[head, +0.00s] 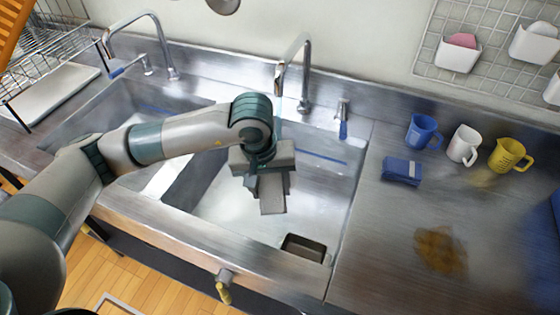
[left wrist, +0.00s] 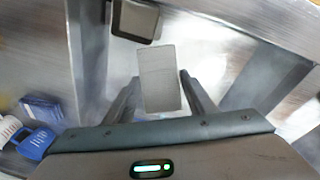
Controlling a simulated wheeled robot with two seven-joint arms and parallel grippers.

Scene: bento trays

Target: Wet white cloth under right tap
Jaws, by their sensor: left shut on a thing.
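My left gripper (head: 268,182) is over the right sink basin, just below and in front of the right tap (head: 305,72). A thin pale blue streak, which looks like running water, drops from the tap's spout and goes behind my wrist. Whether it touches the cloth is hidden. My right gripper is not in view.
A blue-handled lever (head: 343,120) stands right of the tap.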

